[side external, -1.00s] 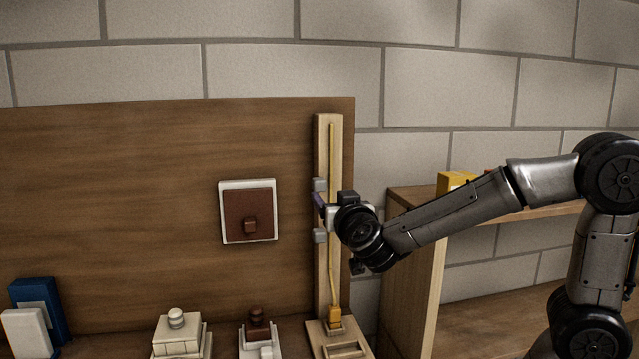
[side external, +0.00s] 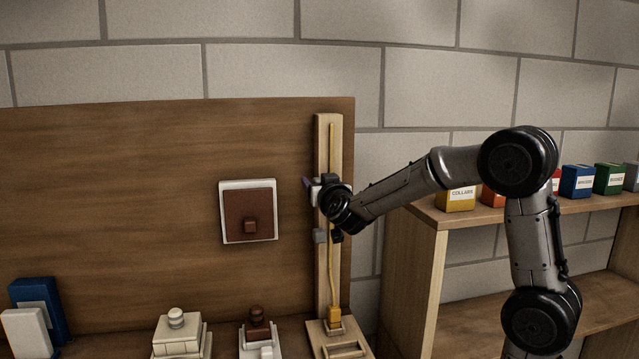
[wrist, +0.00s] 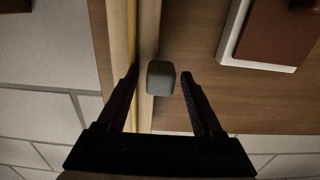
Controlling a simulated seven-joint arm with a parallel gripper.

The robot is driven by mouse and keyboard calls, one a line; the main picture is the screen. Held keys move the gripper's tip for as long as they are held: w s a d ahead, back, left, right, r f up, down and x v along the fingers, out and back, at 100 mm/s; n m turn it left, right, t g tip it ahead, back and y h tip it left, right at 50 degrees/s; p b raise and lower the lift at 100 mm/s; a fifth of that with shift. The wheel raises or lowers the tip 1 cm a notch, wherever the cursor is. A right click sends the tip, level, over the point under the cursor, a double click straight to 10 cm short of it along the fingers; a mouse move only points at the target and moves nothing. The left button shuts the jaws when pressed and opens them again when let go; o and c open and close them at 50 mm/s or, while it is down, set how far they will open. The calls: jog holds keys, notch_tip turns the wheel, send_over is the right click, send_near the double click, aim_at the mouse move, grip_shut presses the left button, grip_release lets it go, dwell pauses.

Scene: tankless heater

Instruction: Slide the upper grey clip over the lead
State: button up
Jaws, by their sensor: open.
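The yellow lead (side external: 331,275) runs up a pale wooden post (side external: 322,135); it also shows in the wrist view (wrist: 139,30). My gripper (side external: 316,190) is at the post, at the height where the upper grey clip sits, and largely hides that clip in the side view. In the wrist view my gripper (wrist: 160,78) is open, with a grey clip (wrist: 160,78) between its fingers, a gap showing at the right finger. This clip sits beside the lead, not over it. The lower grey clip (side external: 320,236) is on the post below my gripper.
A white-framed brown switch (side external: 247,211) is on the wooden board left of the post. The lead's yellow plug (side external: 334,316) sits in a wooden base at the bottom. A shelf with coloured boxes (side external: 577,181) stands at the right. Small fixtures (side external: 178,336) stand at the front.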

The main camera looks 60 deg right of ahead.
grip_shut()
dwell(1.4)
